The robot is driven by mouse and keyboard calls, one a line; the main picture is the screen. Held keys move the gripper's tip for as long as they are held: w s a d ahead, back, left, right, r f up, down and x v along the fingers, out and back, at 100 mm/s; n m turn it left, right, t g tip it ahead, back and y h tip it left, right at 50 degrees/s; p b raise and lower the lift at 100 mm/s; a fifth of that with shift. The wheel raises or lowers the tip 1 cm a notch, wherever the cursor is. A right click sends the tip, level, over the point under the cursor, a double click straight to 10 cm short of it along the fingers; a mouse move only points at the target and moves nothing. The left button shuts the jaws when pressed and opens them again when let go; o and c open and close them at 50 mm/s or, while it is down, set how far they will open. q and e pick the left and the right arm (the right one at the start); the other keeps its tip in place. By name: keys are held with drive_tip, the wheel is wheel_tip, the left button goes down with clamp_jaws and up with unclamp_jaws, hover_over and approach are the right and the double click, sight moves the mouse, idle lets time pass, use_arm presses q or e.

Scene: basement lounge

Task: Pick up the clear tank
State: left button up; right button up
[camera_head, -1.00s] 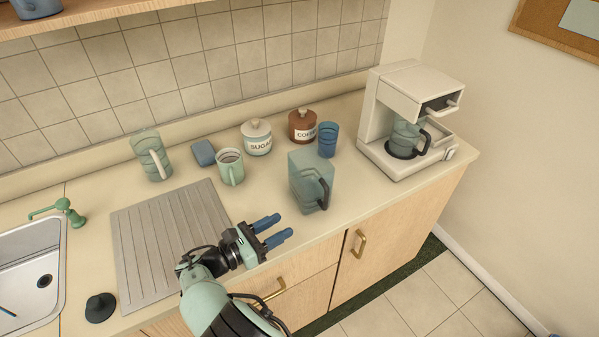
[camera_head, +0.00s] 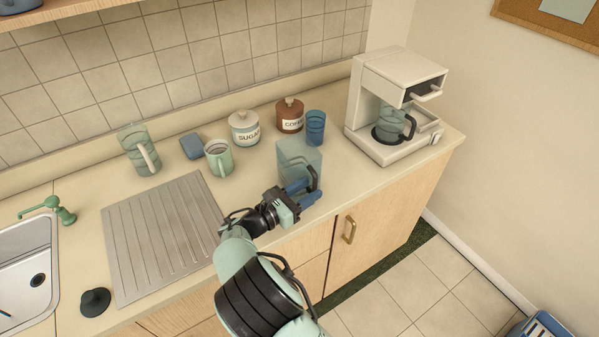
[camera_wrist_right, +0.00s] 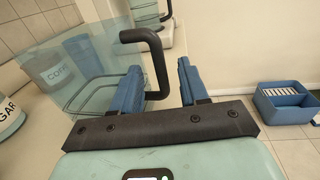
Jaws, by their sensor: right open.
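The clear tank (camera_head: 296,157) is a see-through, bluish square container with a dark handle, standing upright on the counter. In the right wrist view the tank (camera_wrist_right: 85,70) fills the left side, and its black handle (camera_wrist_right: 150,62) reaches in between my fingers. My right gripper (camera_head: 302,191) is open at the tank's handle side. In the right wrist view my right gripper (camera_wrist_right: 160,88) has its blue fingers on either side of the handle's lower part, closer to the left finger. I cannot tell whether that finger touches it. My left gripper is not in view.
A coffee maker (camera_head: 397,75) with a carafe stands to the right. Behind the tank are a blue cup (camera_head: 316,128), a coffee jar (camera_head: 290,116) and a sugar jar (camera_head: 244,130). A green mug (camera_head: 219,158) stands left. A blue crate (camera_wrist_right: 285,103) is on the floor.

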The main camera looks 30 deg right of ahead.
drive_tip(key=shift+d, duration=0.4)
clamp_jaws()
drive_tip(key=shift+r, duration=0.15)
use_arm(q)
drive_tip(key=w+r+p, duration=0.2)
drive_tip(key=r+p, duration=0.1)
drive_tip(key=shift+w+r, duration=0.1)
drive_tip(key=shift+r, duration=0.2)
use_arm(e)
wheel_tip(320, 180, up, 20)
drive_tip(key=shift+a, duration=0.1)
idle(1.4)
